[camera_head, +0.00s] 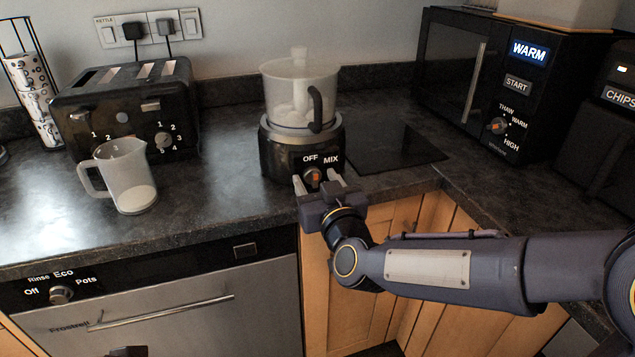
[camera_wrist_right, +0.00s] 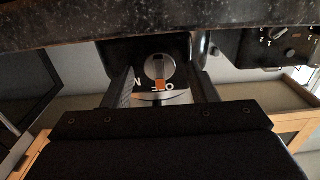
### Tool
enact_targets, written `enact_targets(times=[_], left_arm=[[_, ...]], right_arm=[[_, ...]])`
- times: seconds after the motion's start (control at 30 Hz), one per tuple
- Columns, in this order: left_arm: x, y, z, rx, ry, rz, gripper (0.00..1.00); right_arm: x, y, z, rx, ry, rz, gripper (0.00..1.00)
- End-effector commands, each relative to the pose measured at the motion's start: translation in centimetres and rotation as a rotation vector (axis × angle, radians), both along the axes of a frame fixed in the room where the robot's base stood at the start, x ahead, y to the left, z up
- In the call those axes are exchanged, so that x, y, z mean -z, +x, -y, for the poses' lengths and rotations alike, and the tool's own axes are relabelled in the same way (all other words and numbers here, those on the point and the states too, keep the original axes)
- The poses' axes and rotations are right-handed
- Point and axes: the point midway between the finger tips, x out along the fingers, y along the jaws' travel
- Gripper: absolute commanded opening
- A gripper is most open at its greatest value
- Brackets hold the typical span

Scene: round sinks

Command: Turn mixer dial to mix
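The mixer (camera_head: 275,150) is black with a clear bowl (camera_head: 299,95) and stands near the counter's front edge. Its round dial (camera_head: 313,178) is on the front under the labels OFF and MIX. It has an orange mark, which in the right wrist view sits by the OFF lettering; the dial (camera_wrist_right: 158,67) shows there too. My right gripper (camera_head: 320,183) is in front of the mixer, its two fingers on either side of the dial. In the right wrist view the gripper (camera_wrist_right: 163,88) is open, with gaps to the dial. A dark part at the bottom edge may be my left gripper (camera_head: 128,351).
A measuring jug (camera_head: 128,178) and a black toaster (camera_head: 125,105) stand to the left. A dark flat plate (camera_head: 390,148) lies right of the mixer. A black microwave (camera_head: 500,80) stands at the right. Below the counter is a dishwasher (camera_head: 170,310).

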Motion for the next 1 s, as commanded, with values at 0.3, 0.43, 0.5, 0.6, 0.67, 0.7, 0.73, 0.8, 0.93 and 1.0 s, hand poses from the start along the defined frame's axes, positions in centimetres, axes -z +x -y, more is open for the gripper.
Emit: enact_targets(times=[0.3,0.43,0.5,0.6,0.67,0.7,0.73,0.8,0.93,1.0], left_arm=[[0.0,0.0,0.0,0.000,0.000,0.000,0.55],[0.0,0.0,0.0,0.000,0.000,0.000,0.55],[0.2,0.0,0.0,0.000,0.000,0.000,0.55],[0.4,0.0,0.0,0.000,0.000,0.000,0.55],[0.7,0.0,0.0,0.000,0.000,0.000,0.55],[0.9,0.0,0.0,0.000,0.000,0.000,0.55],[1.1,0.0,0.0,0.000,0.000,0.000,0.55],[1.6,0.0,0.0,0.000,0.000,0.000,0.55],[2.6,0.0,0.0,0.000,0.000,0.000,0.55],[3.1,0.0,0.0,0.000,0.000,0.000,0.55]], right_arm=[[0.0,0.0,0.0,0.000,0.000,0.000,0.12],[0.0,0.0,0.0,0.000,0.003,-0.001,0.10],[0.1,0.0,0.0,0.000,0.009,-0.003,0.10],[0.1,0.0,0.0,0.000,0.030,-0.009,0.10],[0.2,0.0,0.0,0.000,0.052,-0.016,0.10],[0.2,0.0,0.1,0.000,0.069,-0.022,0.10],[0.3,0.0,0.1,0.000,0.084,-0.027,0.10],[0.3,0.0,0.1,0.000,0.125,-0.042,0.10],[0.4,0.0,0.1,0.000,0.225,-0.073,0.10],[0.4,0.0,0.2,0.001,0.284,-0.092,0.10]])
